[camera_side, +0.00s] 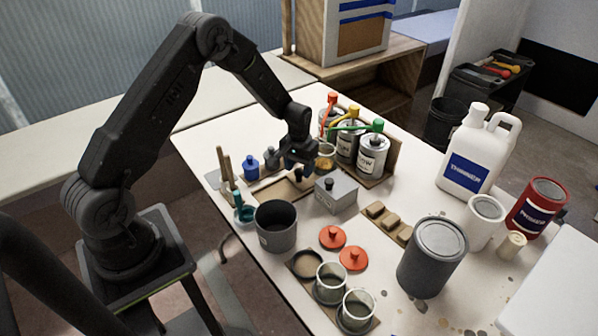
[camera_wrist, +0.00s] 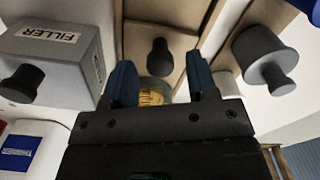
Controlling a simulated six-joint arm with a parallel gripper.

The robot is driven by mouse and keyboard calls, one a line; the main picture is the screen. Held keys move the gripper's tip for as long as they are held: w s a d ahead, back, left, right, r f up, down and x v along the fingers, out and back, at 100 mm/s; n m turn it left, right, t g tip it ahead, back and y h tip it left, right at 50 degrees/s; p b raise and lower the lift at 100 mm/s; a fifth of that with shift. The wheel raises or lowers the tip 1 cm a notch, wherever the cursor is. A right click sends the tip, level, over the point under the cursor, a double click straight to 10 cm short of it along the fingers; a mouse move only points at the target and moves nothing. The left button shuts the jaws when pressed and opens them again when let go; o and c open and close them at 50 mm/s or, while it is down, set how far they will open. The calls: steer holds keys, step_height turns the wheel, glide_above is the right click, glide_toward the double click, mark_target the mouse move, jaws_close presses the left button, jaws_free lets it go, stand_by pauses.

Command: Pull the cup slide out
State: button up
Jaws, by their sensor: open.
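What looks like the cup slide, a wooden panel in a pale frame, shows in the wrist view (camera_wrist: 188,44) with a dark round knob (camera_wrist: 160,56) standing up from it. In the side view the wooden tray (camera_side: 282,192) lies under my arm, its knob not clearly seen. My gripper (camera_side: 296,166) is above the tray's far side, open and empty, its blue fingers pointing down. In the wrist view the knob lies between and slightly beyond the fingertips of my gripper (camera_wrist: 160,72); contact is not visible. A cup with yellow contents (camera_side: 325,158) stands close behind the gripper, partly hidden in the wrist view (camera_wrist: 152,97).
A grey filler box (camera_side: 336,194) stands right of the tray, and a blue knobbed jar (camera_side: 251,168) left. Cans with coloured tops (camera_side: 373,155) stand behind. A dark pot (camera_side: 276,226) stands in front. Little free room surrounds the gripper.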

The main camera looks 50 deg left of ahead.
steer(key=shift+f, duration=1)
jaws_close()
